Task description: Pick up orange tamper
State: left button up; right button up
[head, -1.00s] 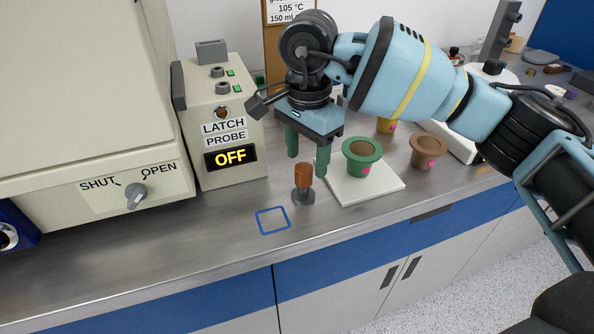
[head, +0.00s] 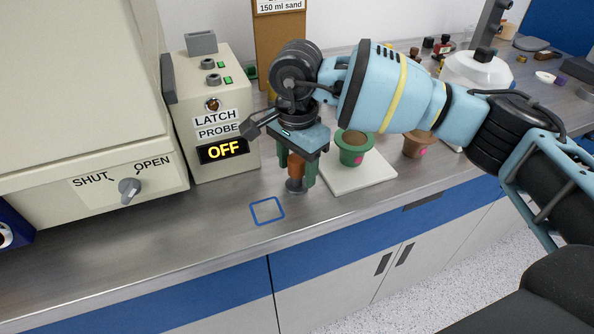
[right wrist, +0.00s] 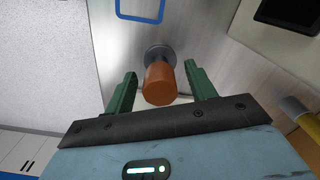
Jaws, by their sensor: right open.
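The orange tamper (head: 296,169) stands upright on the steel counter, its grey foot down and its orange handle up. My right gripper (head: 297,172) is lowered over it with its green fingers on either side of the handle. In the right wrist view the tamper (right wrist: 159,84) lies between the open fingers of my right gripper (right wrist: 160,92), with a gap on both sides. Part of the handle is hidden by the gripper in the head view. My left gripper is not in view.
A white board (head: 362,182) with a green pot (head: 354,153) stands close right of the tamper. A brown pot (head: 417,146) is further right. The latch probe box (head: 213,113) stands left. A blue square outline (head: 267,211) marks clear counter in front.

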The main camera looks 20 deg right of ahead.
jog(key=shift+f, duration=1.05)
jog(key=c, duration=1.1)
jog(key=shift+r, duration=0.1)
jog(key=shift+r, duration=0.8)
jog(key=shift+s+r, duration=0.35)
jog(key=shift+r, duration=0.5)
jog(key=s, duration=0.5)
jog(key=s+a+r+b, duration=0.1)
jog(key=s, duration=0.9)
jog(key=shift+s+a+r, duration=0.15)
jog(key=shift+a+r, duration=0.1)
jog(key=shift+a, duration=0.1)
